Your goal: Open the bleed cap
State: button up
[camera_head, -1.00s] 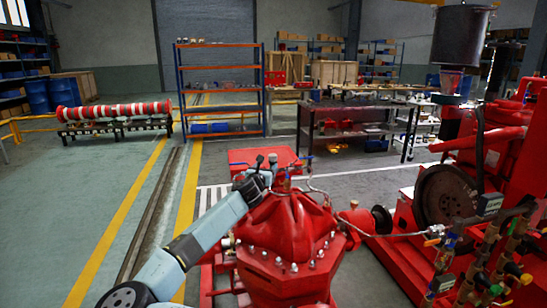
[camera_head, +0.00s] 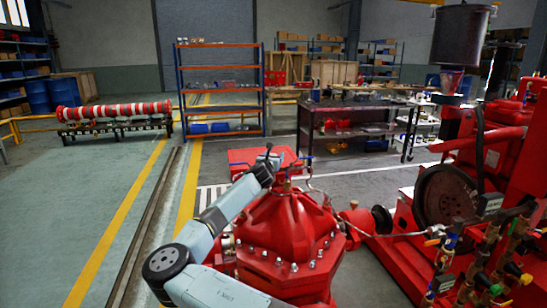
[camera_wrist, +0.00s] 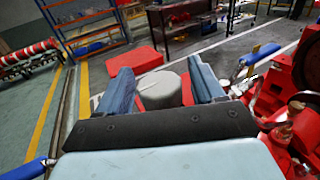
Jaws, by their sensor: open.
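A grey round cap (camera_wrist: 160,90), which looks like the bleed cap, stands between the two blue fingers of my gripper (camera_wrist: 163,86) in the wrist view. Space shows on both sides of the cap, and the fingers are open around it or just short of it; I cannot tell the depth. In the head view my gripper (camera_head: 272,156) is over the top of the red domed pump casing (camera_head: 285,228). The cap is hard to make out there, hidden by my gripper.
A blue-handled valve (camera_wrist: 262,53) stands close to the right of my gripper. Another blue handle (camera_wrist: 33,168) is at the lower left. A thin pipe (camera_head: 318,190) runs beside the casing top. The red engine (camera_head: 480,160) stands right; the floor left is clear.

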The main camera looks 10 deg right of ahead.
jog(key=shift+w+d, duration=0.2)
jog(key=shift+w, duration=0.1)
jog(key=c, duration=1)
